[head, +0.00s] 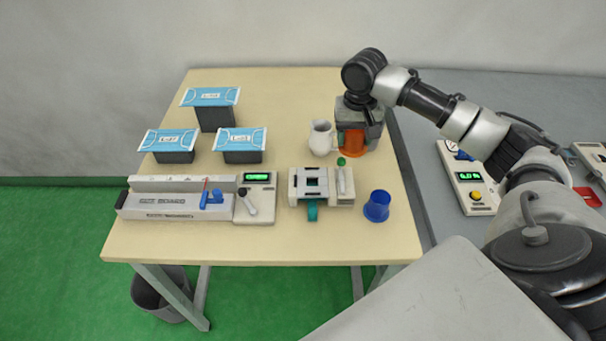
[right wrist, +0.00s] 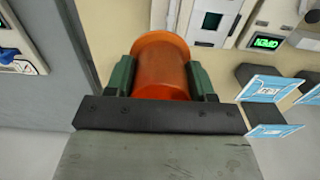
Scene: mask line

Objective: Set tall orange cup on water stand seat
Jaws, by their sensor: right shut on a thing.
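My right gripper (head: 358,128) is shut on the tall orange cup (head: 354,144) near the back right of the table. In the right wrist view, the orange cup (right wrist: 163,62) sits between the two dark green fingers of my right gripper (right wrist: 162,80). The gripper and its grey body hide the cup's upper part in the head view. I cannot tell whether the cup touches the table. I cannot pick out the water stand seat with certainty. My left gripper is not in view.
A white jug (head: 320,138) stands just left of the orange cup, with a small green piece (head: 341,161) close by. A white-grey device (head: 320,187), a blue cup (head: 377,206) and a long grey unit (head: 165,207) line the front. Three blue-topped boxes (head: 239,142) stand at left.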

